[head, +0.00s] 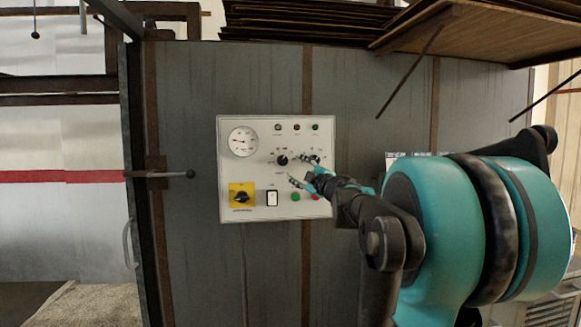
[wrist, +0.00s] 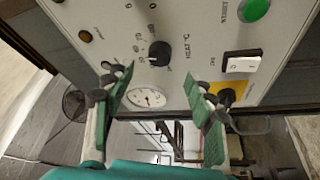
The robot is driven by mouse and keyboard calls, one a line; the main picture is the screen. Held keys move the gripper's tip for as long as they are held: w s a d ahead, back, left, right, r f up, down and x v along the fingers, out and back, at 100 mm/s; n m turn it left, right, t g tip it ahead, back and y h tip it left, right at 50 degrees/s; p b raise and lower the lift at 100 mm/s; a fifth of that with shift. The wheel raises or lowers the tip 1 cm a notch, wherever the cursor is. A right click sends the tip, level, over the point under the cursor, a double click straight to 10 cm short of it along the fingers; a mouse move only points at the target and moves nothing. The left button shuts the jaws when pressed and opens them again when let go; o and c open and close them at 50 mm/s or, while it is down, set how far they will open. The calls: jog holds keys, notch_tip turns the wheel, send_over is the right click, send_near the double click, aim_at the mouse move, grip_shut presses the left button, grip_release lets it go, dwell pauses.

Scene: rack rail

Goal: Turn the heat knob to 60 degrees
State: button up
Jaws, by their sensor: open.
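The heat knob (head: 282,160) is a black round knob with a printed scale, on a white control panel (head: 262,215). The wrist view shows the heat knob (wrist: 158,54) beside its "HEAT °C" label, beyond and between my two fingers. Which number its pointer is at is too small to tell. My gripper (head: 300,170) is open in front of the panel, just right of the heat knob in the head view. In the wrist view my gripper (wrist: 158,97) has its green-padded fingers spread wide with nothing between them. The fingers look apart from the knob.
A second black knob (head: 314,160) sits right of the heat knob, partly behind my gripper. The panel also bears a gauge (head: 243,142), a yellow rotary switch (head: 242,196), a white rocker switch (head: 272,198), a green button (head: 295,197) and small lamps. A lever (head: 170,174) sticks out at left.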

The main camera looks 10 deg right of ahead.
jog(key=shift+v, duration=2.05)
jog(key=s+d+f+m+g+h, duration=0.25)
jog(key=f+m+h, duration=0.2)
jog(key=f, duration=0.35)
jog(key=s+d+f+m+g+h, duration=0.1)
jog(key=s+d+f+m+h, duration=0.25)
jog(key=f+m, duration=0.35)
jog(key=s+d+f+m+g+h, duration=0.15)
jog(key=d+f+m+h, duration=0.25)
jog(key=f, duration=0.5)
jog(key=s+a+f+m+g+y, duration=0.1)
jog(key=s+a+f+g, duration=0.3)
jog(key=s+f, duration=0.7)
jog(key=s+a+f+m+g+y, duration=0.1)
jog(key=s+a+f+g+y, duration=0.3)
jog(key=s+a+f, duration=0.3)
jog(key=s+f+g, duration=0.1)
jog(key=s+f, duration=0.4)
jog(key=f, duration=0.1)
jog(key=shift+a, duration=0.2)
jog(key=shift+w, duration=0.15)
